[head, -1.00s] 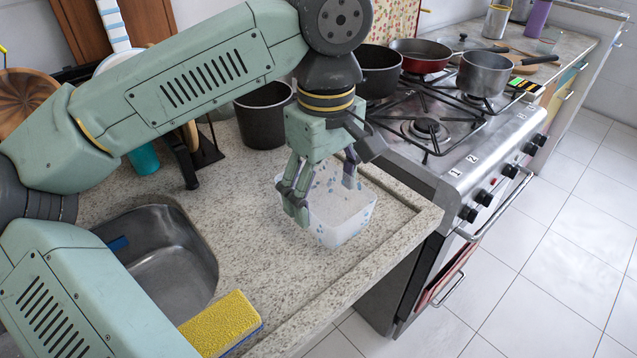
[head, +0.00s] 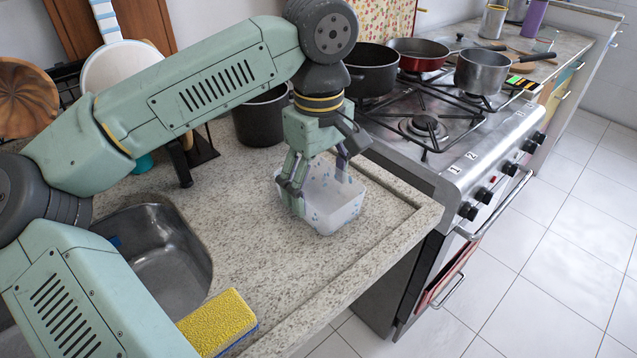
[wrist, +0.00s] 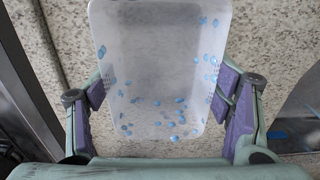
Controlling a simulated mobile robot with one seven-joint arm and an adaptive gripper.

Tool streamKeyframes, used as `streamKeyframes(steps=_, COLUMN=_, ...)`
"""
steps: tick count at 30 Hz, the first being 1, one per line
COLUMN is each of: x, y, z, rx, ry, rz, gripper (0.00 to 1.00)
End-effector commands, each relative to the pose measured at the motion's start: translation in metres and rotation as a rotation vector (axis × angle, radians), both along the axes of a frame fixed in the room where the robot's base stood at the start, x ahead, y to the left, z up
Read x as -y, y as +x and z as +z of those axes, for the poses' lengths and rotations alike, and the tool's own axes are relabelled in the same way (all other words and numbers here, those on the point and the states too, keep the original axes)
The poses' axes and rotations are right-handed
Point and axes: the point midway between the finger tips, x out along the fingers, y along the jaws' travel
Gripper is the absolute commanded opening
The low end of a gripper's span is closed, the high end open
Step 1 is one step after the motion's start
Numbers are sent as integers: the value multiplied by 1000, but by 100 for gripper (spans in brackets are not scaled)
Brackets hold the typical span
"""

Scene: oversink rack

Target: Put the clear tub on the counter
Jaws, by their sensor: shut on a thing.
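The clear tub (head: 343,208) is a translucent open box with blue specks, over the right part of the speckled counter (head: 250,205). My gripper (head: 317,182) points down with one finger on each side of the tub. In the wrist view the tub (wrist: 160,75) fills the space between the purple finger pads, and my gripper (wrist: 165,110) is shut on it. I cannot tell whether its base touches the counter or hangs just above it.
A steel sink (head: 165,255) lies to the left, with a yellow sponge (head: 217,322) near the front edge. A dark pot (head: 262,118) stands behind the tub. The stove (head: 450,150) with pans borders the counter on the right. Bare counter lies between sink and tub.

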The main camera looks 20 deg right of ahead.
Motion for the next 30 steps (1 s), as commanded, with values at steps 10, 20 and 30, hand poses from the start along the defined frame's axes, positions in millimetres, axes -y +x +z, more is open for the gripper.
streamKeyframes(steps=10, x=0, y=0, z=-2, rx=0, ry=0, rz=0, gripper=92)
streamKeyframes(steps=20, x=0, y=0, z=-1, rx=0, ry=0, rz=0, gripper=93)
streamKeyframes(steps=30, x=1, y=1, z=48, rx=4, ry=-1, rz=2, gripper=93)
